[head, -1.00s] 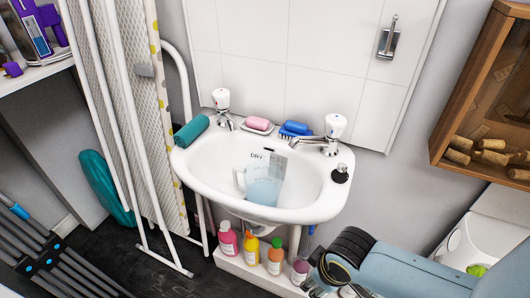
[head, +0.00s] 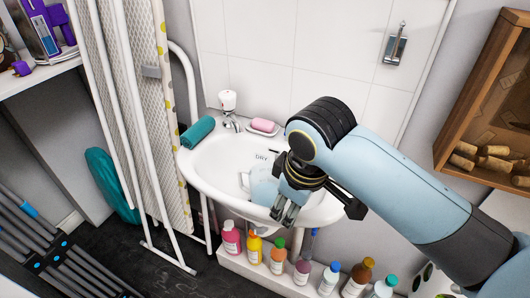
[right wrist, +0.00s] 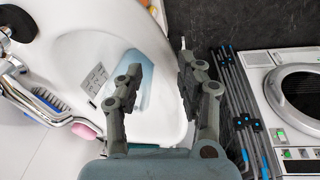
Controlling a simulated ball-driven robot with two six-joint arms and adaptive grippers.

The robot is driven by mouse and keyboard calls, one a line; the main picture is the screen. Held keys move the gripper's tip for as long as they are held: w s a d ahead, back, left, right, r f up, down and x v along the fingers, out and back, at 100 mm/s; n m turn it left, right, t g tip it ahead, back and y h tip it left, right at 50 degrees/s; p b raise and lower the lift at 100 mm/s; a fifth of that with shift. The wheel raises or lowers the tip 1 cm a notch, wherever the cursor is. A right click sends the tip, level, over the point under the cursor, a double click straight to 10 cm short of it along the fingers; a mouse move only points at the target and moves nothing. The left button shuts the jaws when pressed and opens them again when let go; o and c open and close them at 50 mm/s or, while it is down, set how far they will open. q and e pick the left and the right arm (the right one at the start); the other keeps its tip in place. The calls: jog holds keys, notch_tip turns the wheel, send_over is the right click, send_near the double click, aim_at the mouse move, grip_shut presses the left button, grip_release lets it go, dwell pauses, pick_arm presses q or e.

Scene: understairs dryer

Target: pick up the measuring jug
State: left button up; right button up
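The measuring jug (head: 262,188), clear and light blue, sits in the white sink (head: 205,163) with its handle toward the left. My right gripper (head: 283,213) is over the front right of the basin, beside the jug, and covers its right part in the head view. In the right wrist view the gripper (right wrist: 160,68) is open, its two fingers apart. The jug (right wrist: 150,82) shows there between the fingers, partly behind the left one. I cannot tell whether a finger touches it. My left gripper is not in view.
A tap (head: 230,108), pink soap (head: 263,126) and a rolled teal cloth (head: 197,131) are on the sink's rim. Several bottles (head: 254,247) stand on a ledge below. A folded ironing board (head: 140,100) stands at the left. A wooden cabinet (head: 465,115) hangs at the right.

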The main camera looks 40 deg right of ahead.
jog(key=w+d+n+g, duration=0.1)
jog(key=w+n, duration=0.2)
jog(key=w, duration=1.1)
jog(key=r+g, duration=0.1)
jog(key=r, duration=0.1)
send_over(241, 180)
jog(key=shift+s+n+y, duration=0.15)
jog(key=shift+n+y, duration=0.25)
jog(key=shift+w+d+r, duration=0.1)
jog(key=shift+w, duration=0.25)
notch_tip(241, 180, down, 7)
jog(key=shift+w+r+b, duration=0.1)
jog(key=shift+r+b, duration=0.05)
jog(key=shift+b, duration=0.4)
notch_tip(241, 180, down, 5)
jog(key=shift+b, duration=0.6)
grip_shut()
